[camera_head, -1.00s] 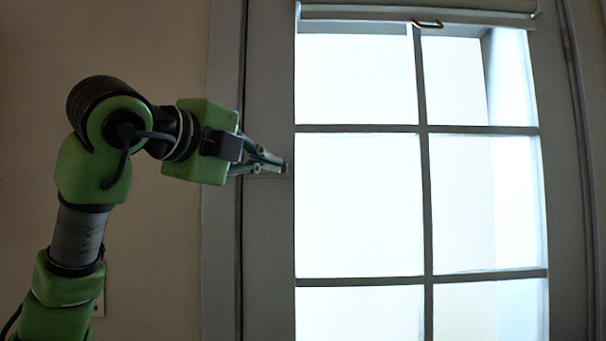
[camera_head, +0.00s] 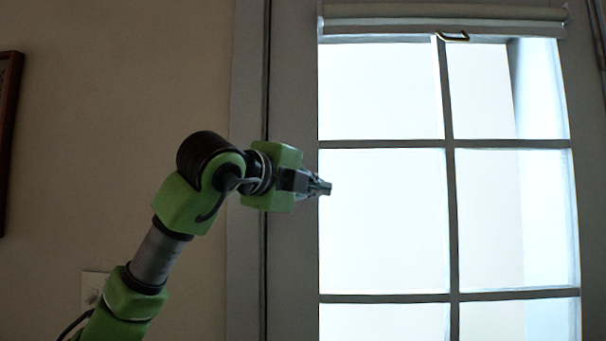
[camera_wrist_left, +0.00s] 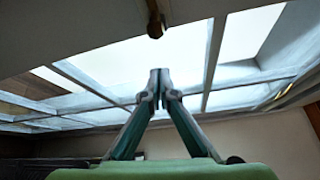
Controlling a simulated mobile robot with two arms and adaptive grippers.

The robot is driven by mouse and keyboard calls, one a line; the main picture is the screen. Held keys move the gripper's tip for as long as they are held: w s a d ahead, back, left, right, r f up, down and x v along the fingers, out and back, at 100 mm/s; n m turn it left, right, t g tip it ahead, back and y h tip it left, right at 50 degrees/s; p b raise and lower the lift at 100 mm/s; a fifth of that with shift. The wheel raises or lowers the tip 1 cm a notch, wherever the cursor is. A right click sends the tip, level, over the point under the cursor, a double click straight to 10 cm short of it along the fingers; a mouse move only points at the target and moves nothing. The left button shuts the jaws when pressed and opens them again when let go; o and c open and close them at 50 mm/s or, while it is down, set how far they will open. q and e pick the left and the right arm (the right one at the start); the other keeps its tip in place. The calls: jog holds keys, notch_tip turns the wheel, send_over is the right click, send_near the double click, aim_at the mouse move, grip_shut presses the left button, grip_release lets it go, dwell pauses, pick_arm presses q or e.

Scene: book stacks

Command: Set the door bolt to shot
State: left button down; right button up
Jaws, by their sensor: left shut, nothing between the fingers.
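The door (camera_head: 292,70) stands ahead, with a grey frame and glass panes. My left gripper (camera_head: 326,187) is shut and empty, in front of the door's left stile, with its tips at the edge of the glass. In the left wrist view its fingertips (camera_wrist_left: 159,78) meet in front of the panes. A small brown fitting (camera_wrist_left: 155,20) shows on the grey stile at the top of that view, apart from the fingertips; I cannot tell for sure whether it is the bolt. No bolt can be made out in the head view. My right gripper is not in view.
A rolled blind (camera_head: 440,14) with a brass-coloured pull (camera_head: 453,37) is at the top of the door. A dark picture frame (camera_head: 8,130) hangs on the wall at the far left. A pale wall plate (camera_head: 93,287) sits behind my arm.

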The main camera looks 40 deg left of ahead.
pick_arm(q)
jog(key=s+a, duration=0.3)
jog(key=a, duration=0.4)
jog(key=shift+a+r, duration=0.35)
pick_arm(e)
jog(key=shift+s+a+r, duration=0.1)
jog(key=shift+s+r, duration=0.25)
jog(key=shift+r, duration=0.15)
